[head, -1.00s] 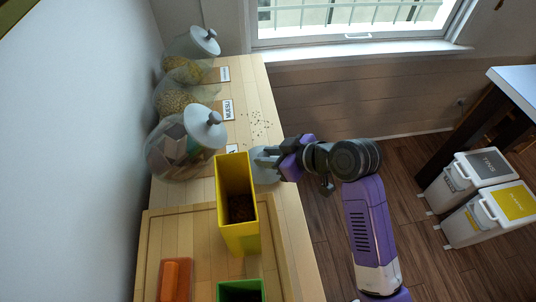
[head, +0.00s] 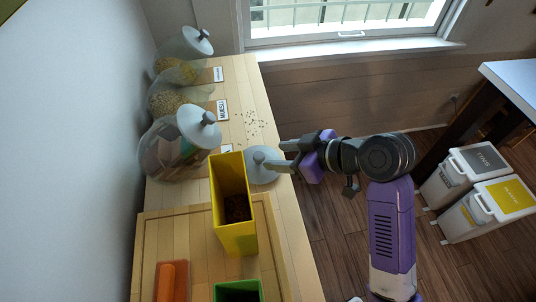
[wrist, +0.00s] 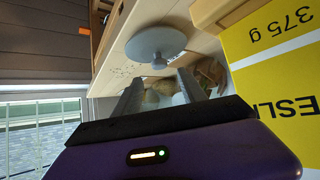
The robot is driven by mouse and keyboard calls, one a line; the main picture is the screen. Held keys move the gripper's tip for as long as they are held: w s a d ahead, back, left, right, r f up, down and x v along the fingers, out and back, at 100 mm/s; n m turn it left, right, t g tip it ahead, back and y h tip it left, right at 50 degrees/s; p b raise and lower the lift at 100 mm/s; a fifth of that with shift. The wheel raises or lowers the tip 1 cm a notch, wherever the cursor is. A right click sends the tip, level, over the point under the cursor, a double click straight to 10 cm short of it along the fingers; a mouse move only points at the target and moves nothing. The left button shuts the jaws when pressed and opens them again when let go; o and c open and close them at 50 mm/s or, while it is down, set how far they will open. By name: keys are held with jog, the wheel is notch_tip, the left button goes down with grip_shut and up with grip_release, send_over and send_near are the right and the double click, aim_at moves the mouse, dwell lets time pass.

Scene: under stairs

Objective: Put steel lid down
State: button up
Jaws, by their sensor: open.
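The steel lid (head: 262,167) is a grey disc with a central knob. It lies on the wooden counter beside the yellow box, near the counter's right edge. It also shows in the wrist view (wrist: 156,42), just beyond the fingertips. My gripper (head: 282,156) is open and empty to the right of the lid, with its fingers pointing at the knob. In the wrist view both fingers (wrist: 160,77) are spread, with nothing between them; the knob is ahead of them. In the head view the fingertips overlap the lid's right edge.
Glass jars stand along the wall; the middle jar (head: 170,101) shows no lid. A yellow box (head: 236,235), a green box (head: 238,290) and an orange container (head: 171,284) are at the near end. Crumbs (head: 253,122) lie on the counter (head: 245,90). Open floor is right.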

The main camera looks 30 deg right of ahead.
jog(key=shift+v, duration=2.7)
jog(key=shift+a, duration=0.1)
jog(key=s+f+m, duration=0.1)
jog(key=f, duration=0.1)
jog(key=s+a+f+m+t+h, duration=0.1)
jog(key=f, duration=0.1)
jog(key=a+f+m, duration=0.1)
jog(key=shift+s+a+f+h, duration=0.15)
jog(key=shift+s+f+h, duration=0.15)
jog(key=shift+s+f, duration=0.1)
jog(key=s+f+m+t+h, duration=0.2)
jog(key=s+f+m+h, duration=0.15)
jog(key=s, duration=0.45)
jog(key=s+r+t, duration=0.1)
jog(key=s+r, duration=0.2)
jog(key=s, duration=0.4)
jog(key=s+a+r+n+t, duration=0.1)
jog(key=s+r, duration=0.2)
jog(key=s, duration=0.4)
jog(key=shift+s+a+r+t, duration=0.3)
jog(key=shift+s, duration=0.05)
